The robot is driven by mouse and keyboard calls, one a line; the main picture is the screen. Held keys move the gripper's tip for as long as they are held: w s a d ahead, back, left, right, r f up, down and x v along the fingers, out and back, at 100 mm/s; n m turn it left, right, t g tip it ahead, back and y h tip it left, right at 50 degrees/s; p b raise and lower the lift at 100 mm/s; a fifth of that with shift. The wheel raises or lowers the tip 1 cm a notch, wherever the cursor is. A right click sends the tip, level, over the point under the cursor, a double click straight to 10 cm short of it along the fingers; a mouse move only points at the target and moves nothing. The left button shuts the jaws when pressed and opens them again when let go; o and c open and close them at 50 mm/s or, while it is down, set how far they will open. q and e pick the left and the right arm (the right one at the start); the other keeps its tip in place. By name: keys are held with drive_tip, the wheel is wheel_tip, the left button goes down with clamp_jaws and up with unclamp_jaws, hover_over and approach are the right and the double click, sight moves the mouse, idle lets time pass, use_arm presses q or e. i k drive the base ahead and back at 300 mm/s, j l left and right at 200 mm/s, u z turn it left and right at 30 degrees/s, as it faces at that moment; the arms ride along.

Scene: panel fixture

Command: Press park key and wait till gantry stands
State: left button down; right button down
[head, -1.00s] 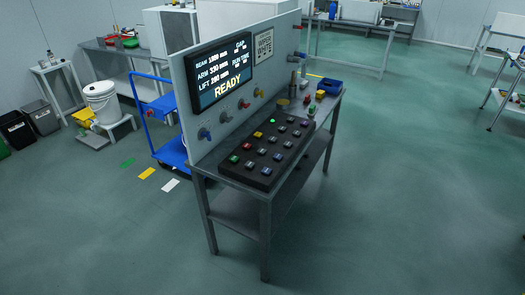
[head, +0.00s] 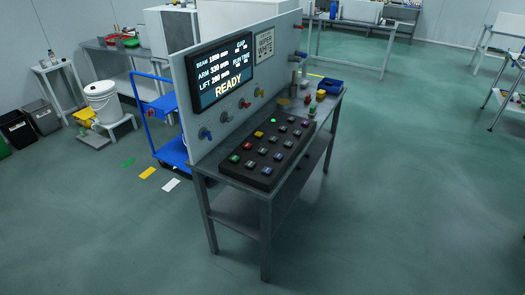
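A black key box (head: 263,158) with several rows of coloured keys lies on the grey bench. It has a green key (head: 234,158), a red key (head: 247,146), a yellow key (head: 259,134), a lit green key (head: 276,121) and several grey keys. I cannot read the labels, so I cannot tell which is the park key. A screen (head: 221,68) on the upright panel reads READY, with lines for BEAM, ARM and LIFT. No gantry can be made out. Neither of my grippers is in view.
The bench (head: 262,197) carries the panel, with knobs along its lower part. Small coloured blocks (head: 320,96) and a blue tray (head: 331,86) sit at its far end. A blue cart (head: 170,151) stands behind the panel. The floor in front and to the right is clear.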

sight(262, 151)
drive_tip(key=i+l+u, duration=0.1)
drive_tip(key=l, duration=0.45)
drive_tip(key=i+l, duration=0.25)
drive_tip(key=l, duration=0.35)
drive_tip(key=i+l+u, duration=0.15)
drive_tip(key=l, duration=0.45)
drive_tip(key=i+l, duration=0.15)
drive_tip(key=l, duration=0.4)
drive_tip(key=i+l+u, duration=0.15)
drive_tip(key=l, duration=0.45)
drive_tip(key=l+u, duration=0.1)
drive_tip(key=l, duration=0.5)
drive_tip(key=i, duration=0.05)
